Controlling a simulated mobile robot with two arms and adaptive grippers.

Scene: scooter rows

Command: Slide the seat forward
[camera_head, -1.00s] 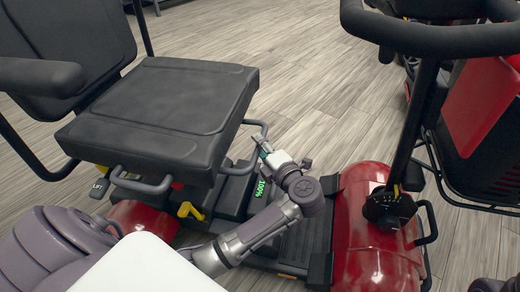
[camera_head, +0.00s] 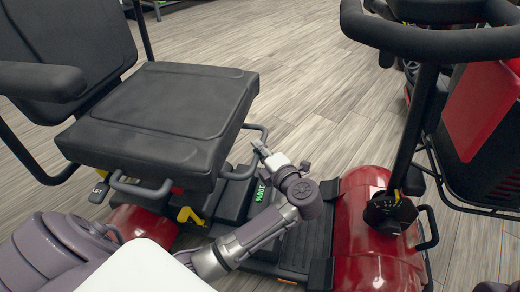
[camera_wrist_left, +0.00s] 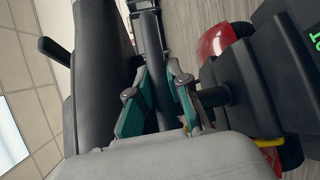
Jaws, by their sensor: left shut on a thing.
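The black padded seat (camera_head: 165,110) of the scooter fills the left of the head view, with its backrest (camera_head: 60,35) behind it. A dark bar loop (camera_head: 262,128) sticks out under the seat's front edge. My left gripper (camera_head: 262,150) is at this bar. In the left wrist view, the teal fingers of my left gripper (camera_wrist_left: 160,108) sit on either side of the dark bar (camera_wrist_left: 151,45), shut on it. The seat's edge (camera_wrist_left: 95,70) is close beside the fingers there. My right gripper is not in view.
The red front body (camera_head: 372,235) and tiller with handlebar (camera_head: 430,40) stand to the right of the seat. A lit green display (camera_head: 260,193) and a yellow lever (camera_head: 190,215) are low beneath the seat. Another red scooter (camera_head: 480,105) is at right. Wooden floor (camera_head: 290,75) lies open behind.

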